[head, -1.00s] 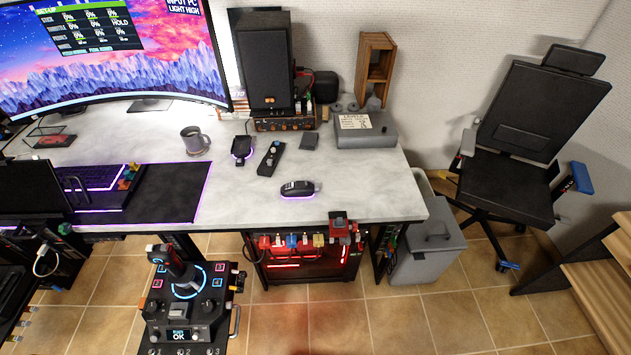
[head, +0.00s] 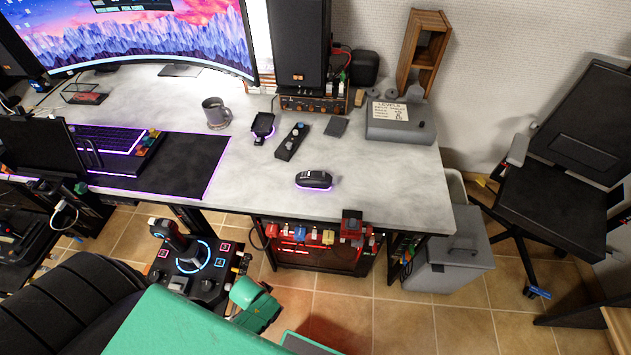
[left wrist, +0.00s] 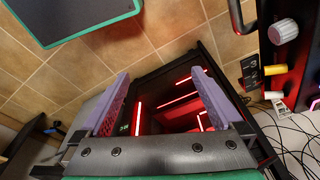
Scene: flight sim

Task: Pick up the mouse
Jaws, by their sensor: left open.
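The black mouse (head: 314,179) lies on the white marble-look desk (head: 250,190), right of the dark mat, with a purple glow under its near edge. My left gripper (left wrist: 160,92) shows in the left wrist view, open and with nothing between its two purple-grey fingers. Beyond it are floor tiles and a red-lit case (left wrist: 175,112) under the desk. The mouse is not in that view. In the head view green and black parts of my arm show at the bottom, but the left gripper's fingers cannot be made out there. My right gripper is in neither view.
A dark remote-like device (head: 291,141) and a mug (head: 215,113) stand behind the mouse. A grey box (head: 398,122) is at the back right. A joystick panel (head: 190,262) stands before the desk, and a grey bin (head: 447,262) is at right. Desk around the mouse is clear.

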